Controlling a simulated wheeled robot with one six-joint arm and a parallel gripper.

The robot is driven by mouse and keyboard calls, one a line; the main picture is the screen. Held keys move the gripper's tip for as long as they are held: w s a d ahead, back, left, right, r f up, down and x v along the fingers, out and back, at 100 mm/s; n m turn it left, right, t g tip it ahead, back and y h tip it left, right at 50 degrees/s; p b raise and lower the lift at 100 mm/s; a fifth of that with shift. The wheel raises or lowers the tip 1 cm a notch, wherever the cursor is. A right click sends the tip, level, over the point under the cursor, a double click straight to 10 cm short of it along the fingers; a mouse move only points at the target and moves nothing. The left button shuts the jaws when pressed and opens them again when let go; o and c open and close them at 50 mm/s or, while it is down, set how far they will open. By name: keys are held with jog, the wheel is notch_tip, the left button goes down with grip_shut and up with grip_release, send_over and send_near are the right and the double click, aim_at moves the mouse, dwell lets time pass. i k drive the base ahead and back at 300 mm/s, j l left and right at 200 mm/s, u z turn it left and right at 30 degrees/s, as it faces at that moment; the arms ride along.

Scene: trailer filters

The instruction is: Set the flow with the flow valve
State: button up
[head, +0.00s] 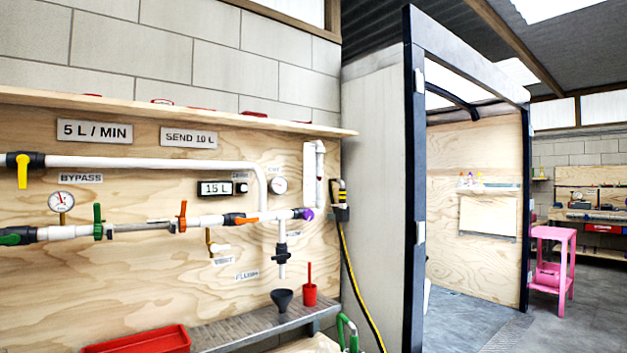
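White pipework runs along a plywood wall (130,270) at the left. A yellow-handled valve (22,172) sits on the upper pipe by a BYPASS label (81,178). The lower pipe carries a dark green handle (10,239) at the left edge, an upright green lever (98,222), an upright orange-red lever (183,216), an orange handle (245,221) lying along the pipe, and a purple fitting (308,214). I cannot tell which is the flow valve. Signs read 5 L / MIN (95,132) and SEND 10 L (188,138). A display reads 15 L (215,189). My gripper is not in view.

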aim_at(308, 214)
jog(key=i+l, duration=0.35)
jog(key=i, duration=0.2)
jog(key=i+l, duration=0.4)
jog(key=i, duration=0.15)
jog(key=i+l, duration=0.35)
jog(key=i, duration=0.2)
jog(key=i+l+u, duration=0.1)
jog(key=i+l, duration=0.25)
jog(key=i, duration=0.2)
